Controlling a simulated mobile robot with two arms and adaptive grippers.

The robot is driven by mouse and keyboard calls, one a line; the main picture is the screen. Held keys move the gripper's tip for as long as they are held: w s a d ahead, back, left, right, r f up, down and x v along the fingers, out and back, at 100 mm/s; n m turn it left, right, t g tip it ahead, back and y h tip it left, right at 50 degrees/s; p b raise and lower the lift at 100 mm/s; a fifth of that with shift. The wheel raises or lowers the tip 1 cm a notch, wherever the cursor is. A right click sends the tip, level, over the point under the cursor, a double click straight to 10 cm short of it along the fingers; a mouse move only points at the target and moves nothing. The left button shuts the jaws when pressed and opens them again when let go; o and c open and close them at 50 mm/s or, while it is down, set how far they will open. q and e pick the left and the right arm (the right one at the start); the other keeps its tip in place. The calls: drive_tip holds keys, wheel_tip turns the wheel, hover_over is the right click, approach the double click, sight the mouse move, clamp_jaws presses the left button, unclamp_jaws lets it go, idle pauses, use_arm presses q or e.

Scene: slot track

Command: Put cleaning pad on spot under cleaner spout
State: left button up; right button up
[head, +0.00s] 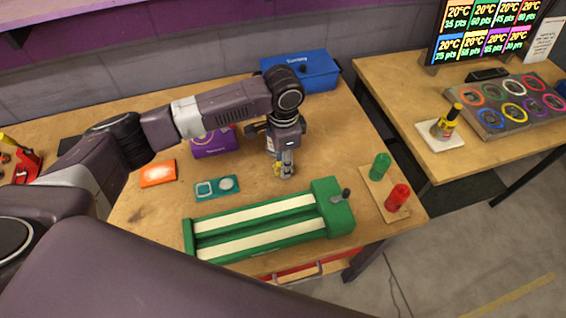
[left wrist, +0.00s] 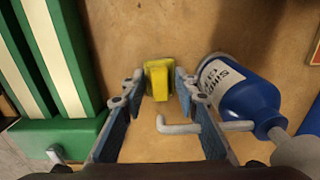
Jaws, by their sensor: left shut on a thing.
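A small yellow cleaning pad (left wrist: 158,78) is between the fingertips of my left gripper (left wrist: 159,82) in the left wrist view, low at the wooden table top. The gripper is shut on it. The cleaner is a blue bottle (left wrist: 252,105) with a white label, beside the right finger. Its bent grey spout (left wrist: 190,127) reaches over between the fingers, near the pad. In the head view my left gripper (head: 283,160) points down at the table middle, hiding much of the bottle. Whether the pad touches the table is unclear. My right gripper is not in view.
A green track (head: 266,236) with two pale strips lies in front. A teal tray (head: 207,195), orange box (head: 157,173) and purple box (head: 214,143) are to the left. A blue toolbox (head: 318,75) stands behind. Green (head: 380,167) and red (head: 397,197) cylinders are at the right.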

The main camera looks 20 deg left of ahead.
use_arm(q)
drive_tip(key=shift+f, duration=0.15)
drive_tip(key=o, duration=0.7)
drive_tip(key=shift+c, duration=0.2)
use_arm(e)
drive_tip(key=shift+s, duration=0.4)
use_arm(q)
wheel_tip(320, 180, up, 12)
drive_tip(key=shift+r+b, duration=0.15)
drive_tip(key=shift+b, duration=0.8)
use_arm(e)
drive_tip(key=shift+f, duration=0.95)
